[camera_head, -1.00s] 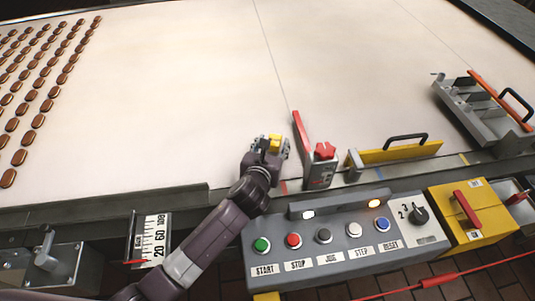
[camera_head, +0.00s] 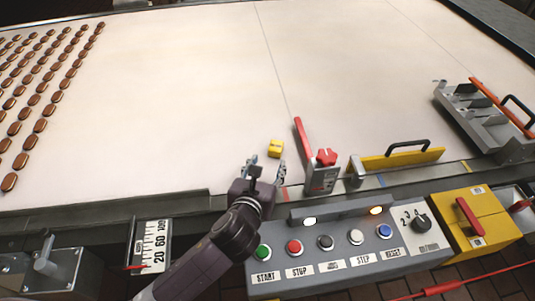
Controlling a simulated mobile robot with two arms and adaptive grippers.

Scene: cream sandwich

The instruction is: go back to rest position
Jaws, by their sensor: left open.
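My left gripper (camera_head: 265,170) is open and empty, above the near edge of the white conveyor belt (camera_head: 180,110). A small yellow block (camera_head: 275,148) lies on the belt just beyond its fingertips, apart from them. My left arm reaches in from the bottom, left of the control panel. My right gripper is not in view.
The grey control panel (camera_head: 335,282) with coloured buttons stands right of my arm. A red-handled guide (camera_head: 316,172), a yellow bar with a black handle (camera_head: 400,158) and a grey fixture (camera_head: 475,115) line the belt's right side. Rows of brown biscuits (camera_head: 41,125) lie at left.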

